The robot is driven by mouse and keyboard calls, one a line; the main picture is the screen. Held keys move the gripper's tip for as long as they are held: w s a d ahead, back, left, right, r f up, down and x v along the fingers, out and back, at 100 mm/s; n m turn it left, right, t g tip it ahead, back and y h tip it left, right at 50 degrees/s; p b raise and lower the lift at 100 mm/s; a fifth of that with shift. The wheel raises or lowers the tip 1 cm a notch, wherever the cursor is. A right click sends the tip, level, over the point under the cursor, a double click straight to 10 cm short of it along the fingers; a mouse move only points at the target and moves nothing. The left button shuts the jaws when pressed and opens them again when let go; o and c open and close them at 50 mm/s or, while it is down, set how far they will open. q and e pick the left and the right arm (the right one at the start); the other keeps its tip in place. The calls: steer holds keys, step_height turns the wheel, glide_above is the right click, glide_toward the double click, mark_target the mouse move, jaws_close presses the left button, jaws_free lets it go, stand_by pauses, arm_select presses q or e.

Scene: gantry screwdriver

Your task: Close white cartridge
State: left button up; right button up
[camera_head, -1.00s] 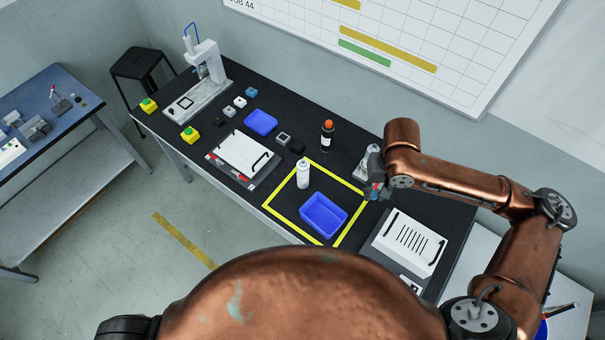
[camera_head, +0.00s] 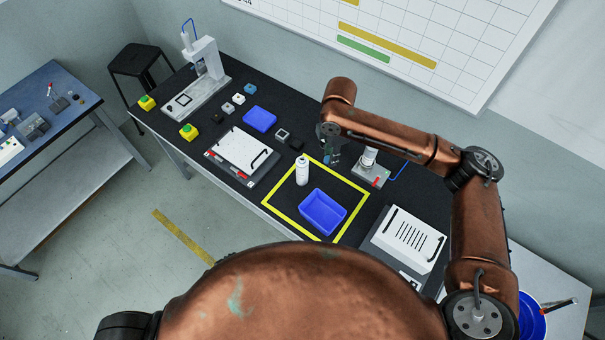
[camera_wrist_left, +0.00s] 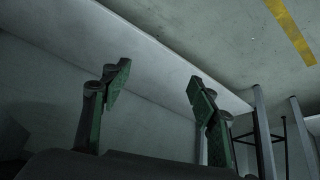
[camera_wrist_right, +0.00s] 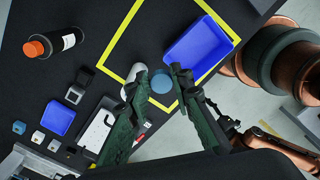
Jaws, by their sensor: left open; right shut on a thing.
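The white cartridge (camera_head: 302,170) stands upright inside the yellow taped square, beside a blue bin. In the right wrist view a white part of the cartridge (camera_wrist_right: 131,90) shows beside a finger, which hides the rest. My right gripper (camera_wrist_right: 160,70) is shut on a small round blue cap (camera_wrist_right: 161,83) between its fingertips. In the head view my right gripper (camera_head: 331,156) hangs above the table, to the right of the cartridge and apart from it. My left gripper (camera_wrist_left: 158,80) is open and empty, low near the floor and away from the table top.
A blue bin (camera_head: 322,213) shares the yellow square. A grey fixture (camera_head: 371,172) and a white slotted box (camera_head: 408,240) stand to the right. A white panel (camera_head: 241,150), small blocks and a press (camera_head: 205,72) stand left. An orange-topped bottle (camera_wrist_right: 55,43) is behind my right gripper.

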arm_select(q)
steer(key=w+d+r+m+t+h, duration=0.15)
steer(key=w+d+r, duration=0.25)
steer(key=r, duration=0.6)
steer(key=w+d+r+t+h, duration=0.1)
steer(key=w+d+r+t, duration=0.3)
steer(key=r, duration=0.6)
steer(key=m+t+h, duration=0.1)
steer(key=t+h, duration=0.3)
steer(key=t, duration=0.1)
glide_toward(299, 172)
steer(key=shift+w+d+r, duration=0.15)
steer(key=shift+r, duration=0.25)
arm_select(e)
steer(key=w+a+n, duration=0.6)
steer(key=a+n, duration=0.3)
steer(key=n, duration=0.7)
steer(key=shift+w+f, duration=0.2)
steer(key=shift+f, duration=0.15)
arm_select(q)
steer(key=shift+w, duration=0.1)
steer(key=x, duration=1.1)
steer(key=shift+w+d+f, duration=0.2)
steer(key=shift+w, duration=0.15)
steer(key=shift+c, duration=0.4)
